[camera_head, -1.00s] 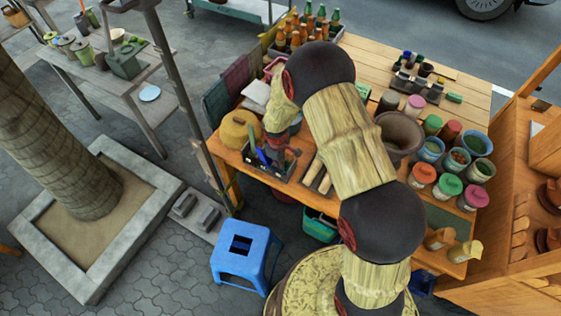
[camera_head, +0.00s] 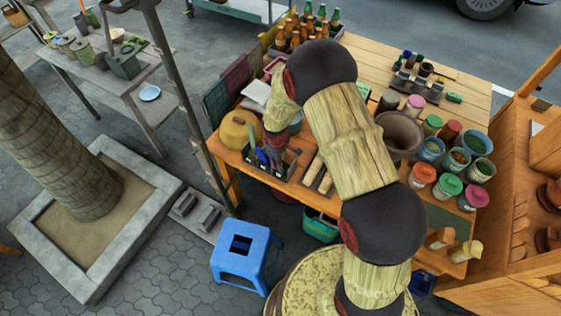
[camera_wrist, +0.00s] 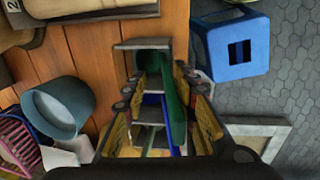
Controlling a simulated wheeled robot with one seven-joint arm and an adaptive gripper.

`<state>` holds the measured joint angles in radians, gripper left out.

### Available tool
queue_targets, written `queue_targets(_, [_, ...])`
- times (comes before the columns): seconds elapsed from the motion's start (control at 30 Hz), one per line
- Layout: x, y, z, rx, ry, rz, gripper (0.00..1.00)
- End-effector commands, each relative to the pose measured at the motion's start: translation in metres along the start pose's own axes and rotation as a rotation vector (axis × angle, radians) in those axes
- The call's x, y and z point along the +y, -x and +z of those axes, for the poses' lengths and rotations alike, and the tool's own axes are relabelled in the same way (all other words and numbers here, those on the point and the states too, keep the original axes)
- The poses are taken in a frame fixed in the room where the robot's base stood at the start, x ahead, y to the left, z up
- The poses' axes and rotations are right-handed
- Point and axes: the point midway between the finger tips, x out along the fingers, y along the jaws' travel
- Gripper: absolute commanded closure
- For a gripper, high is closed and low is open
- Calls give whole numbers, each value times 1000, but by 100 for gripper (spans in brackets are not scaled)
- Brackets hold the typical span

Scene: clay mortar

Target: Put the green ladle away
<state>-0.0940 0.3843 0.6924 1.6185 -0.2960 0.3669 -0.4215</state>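The green ladle (camera_wrist: 178,112) stands in a grey divided caddy (camera_wrist: 142,44) in the wrist view, its long part running between my fingers. A green piece also shows above the caddy in the head view (camera_head: 252,131). My gripper (camera_wrist: 162,80) is over the caddy with its fingers apart on both sides of the ladle. The ladle looks nearer the right finger; I cannot tell whether they touch. A blue-handled tool (camera_head: 262,158) stands in the same caddy.
A blue-grey cup (camera_wrist: 58,108) and a pink basket (camera_wrist: 18,140) are left of my gripper in the wrist view. A blue stool (camera_head: 245,255) stands on the paving beside the table. Paint pots (camera_head: 430,150) crowd the table's right side.

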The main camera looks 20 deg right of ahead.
Motion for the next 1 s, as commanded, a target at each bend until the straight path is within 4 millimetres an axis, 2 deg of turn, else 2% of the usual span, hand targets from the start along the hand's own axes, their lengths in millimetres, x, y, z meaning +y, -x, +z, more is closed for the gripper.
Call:
queue_targets(0.3, [0, 47, -1, 2, 1, 2, 72])
queue_targets(0.5, [0, 67, -1, 1, 0, 1, 72])
queue_targets(0.87, [0, 73, 0, 0, -3, 0, 72])
queue_targets(1.0, [-3, 73, 5, -20, -55, -12, 72])
